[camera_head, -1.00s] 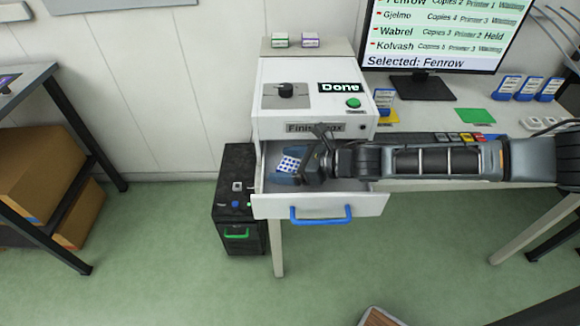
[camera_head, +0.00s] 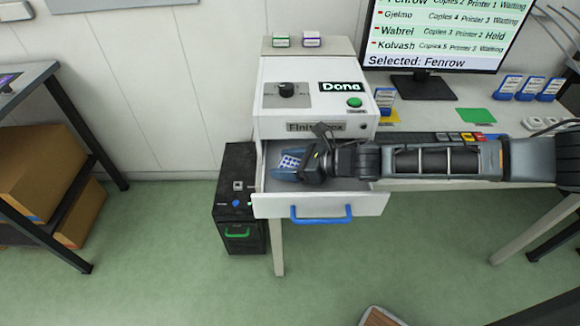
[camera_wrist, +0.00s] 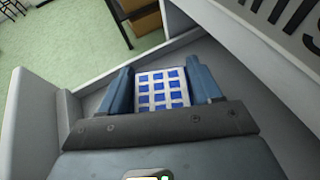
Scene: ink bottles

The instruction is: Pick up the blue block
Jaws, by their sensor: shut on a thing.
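The blue block (camera_wrist: 162,90) has a white face with a grid of blue squares. In the wrist view it sits between the two fingers of my gripper (camera_wrist: 163,88), which touch it on both sides. In the head view the block (camera_head: 290,162) shows at the left part of the open drawer (camera_head: 265,200), partly covered by my gripper (camera_head: 292,164). My gripper is shut on the block, inside the drawer's outline. I cannot tell whether the block still touches the drawer floor.
The drawer walls (camera_wrist: 35,110) stand close around my gripper. A white cabinet (camera_head: 310,105) with a green button (camera_head: 354,102) rises behind the drawer. A black box (camera_head: 237,190) stands below left. A monitor (camera_head: 445,35) stands at the right.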

